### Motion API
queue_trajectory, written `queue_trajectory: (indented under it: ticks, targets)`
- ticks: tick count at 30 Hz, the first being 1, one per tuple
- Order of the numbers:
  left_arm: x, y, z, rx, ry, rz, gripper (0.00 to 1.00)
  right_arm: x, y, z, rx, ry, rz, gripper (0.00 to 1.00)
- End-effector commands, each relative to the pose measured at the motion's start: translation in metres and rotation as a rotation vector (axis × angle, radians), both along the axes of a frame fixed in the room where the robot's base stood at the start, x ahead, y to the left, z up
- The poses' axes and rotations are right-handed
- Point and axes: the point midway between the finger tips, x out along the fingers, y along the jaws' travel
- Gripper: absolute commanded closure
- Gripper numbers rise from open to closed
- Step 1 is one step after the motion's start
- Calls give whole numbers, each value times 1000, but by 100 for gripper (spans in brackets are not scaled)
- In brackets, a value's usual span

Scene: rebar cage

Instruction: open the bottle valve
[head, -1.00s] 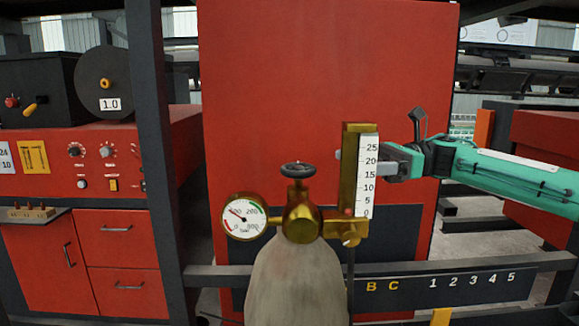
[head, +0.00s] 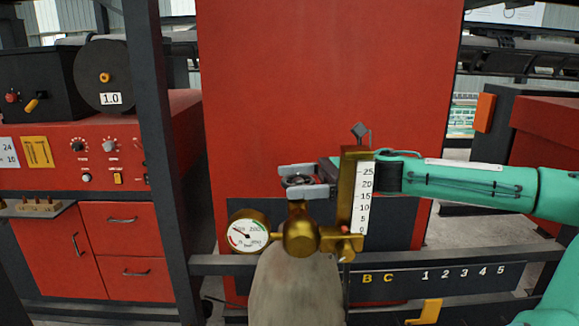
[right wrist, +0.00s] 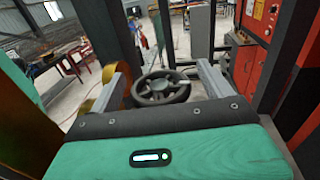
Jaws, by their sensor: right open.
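The bottle valve is a dark round handwheel (head: 299,181) on top of a brass regulator body (head: 301,236), above a grey gas bottle (head: 297,285). My right gripper (head: 308,182) is open, with one finger behind the handwheel and one in front of it in the head view. In the right wrist view the handwheel (right wrist: 161,88) sits between the two grey fingers, with gaps visible at both sides. I cannot tell whether either finger touches it. My left gripper is not in view.
A round pressure gauge (head: 249,231) sits left of the regulator. A brass flow tube with a white scale (head: 363,197) stands close on the right, in front of my right wrist. A dark rail (head: 460,283) with letters and numbers runs behind the bottle.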

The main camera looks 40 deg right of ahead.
Motion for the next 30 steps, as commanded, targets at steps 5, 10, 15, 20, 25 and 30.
queue_trajectory:
  ticks: [5, 10, 15, 20, 25, 30]
  targets:
    - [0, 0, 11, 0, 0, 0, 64, 6, 11, 2, 3, 1, 2, 18]
    - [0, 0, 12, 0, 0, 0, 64, 7, 14, 0, 1, -1, 1, 18]
    - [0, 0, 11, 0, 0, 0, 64, 7, 13, 0, 1, -1, 0, 18]
    - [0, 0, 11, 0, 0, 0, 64, 7, 13, 0, 1, -1, 0, 45]
    - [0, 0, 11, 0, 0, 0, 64, 7, 13, 0, 1, -1, 1, 62]
    - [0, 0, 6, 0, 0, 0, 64, 8, 13, -2, 0, -1, 16, 62]
